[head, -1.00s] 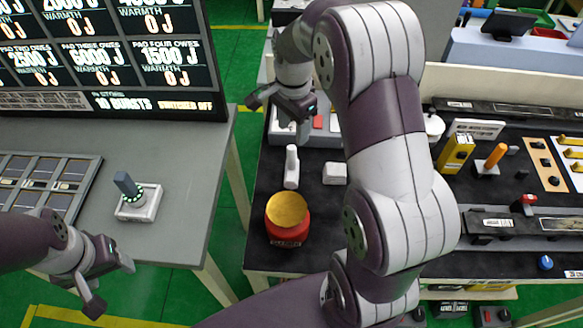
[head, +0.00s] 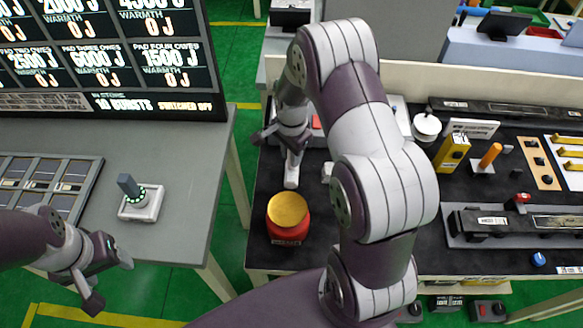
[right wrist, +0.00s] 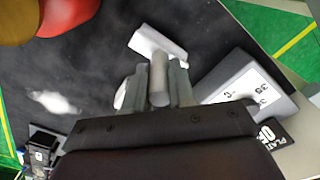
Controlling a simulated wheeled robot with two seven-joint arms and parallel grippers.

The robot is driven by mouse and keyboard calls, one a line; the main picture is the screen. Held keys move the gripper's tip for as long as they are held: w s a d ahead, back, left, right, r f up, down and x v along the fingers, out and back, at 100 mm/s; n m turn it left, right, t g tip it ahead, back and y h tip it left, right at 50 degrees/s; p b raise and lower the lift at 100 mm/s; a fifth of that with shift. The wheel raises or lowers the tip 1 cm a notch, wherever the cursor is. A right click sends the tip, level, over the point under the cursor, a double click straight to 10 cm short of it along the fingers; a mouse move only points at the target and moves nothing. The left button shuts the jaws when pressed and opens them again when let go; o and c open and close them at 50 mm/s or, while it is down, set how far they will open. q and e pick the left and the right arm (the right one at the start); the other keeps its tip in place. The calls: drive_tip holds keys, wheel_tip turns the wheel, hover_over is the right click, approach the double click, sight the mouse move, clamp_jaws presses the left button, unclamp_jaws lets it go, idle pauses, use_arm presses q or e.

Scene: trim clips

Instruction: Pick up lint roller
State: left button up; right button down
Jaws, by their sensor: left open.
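The lint roller (head: 291,175) is white and lies on the black worktop, behind the red jar. In the right wrist view its white roller head (right wrist: 157,45) lies crosswise, with a grey handle running back towards me. My right gripper (head: 287,148) is down at the handle end of it. In the right wrist view the handle stands between the two fingers of my right gripper (right wrist: 159,88); whether they press on it cannot be told. My left gripper (head: 112,284) is open and empty, beside the grey table at the left.
A red jar with a yellow top (head: 288,218) stands just in front of the lint roller. A joystick box (head: 141,202) sits on the grey table.

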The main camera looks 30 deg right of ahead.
drive_tip(key=shift+w+r, duration=0.1)
drive_tip(key=shift+r, duration=0.25)
drive_tip(key=r, duration=0.2)
drive_tip(key=d+r+b, duration=0.1)
drive_tip(key=shift+r+b, duration=0.3)
drive_tip(key=shift+r, duration=0.1)
drive_tip(key=s+d+r+b, duration=0.2)
drive_tip(key=s+d+r, duration=0.2)
drive_tip(key=d, duration=0.6)
wheel_tip(320, 180, up, 3)
drive_tip(key=shift+f, duration=0.2)
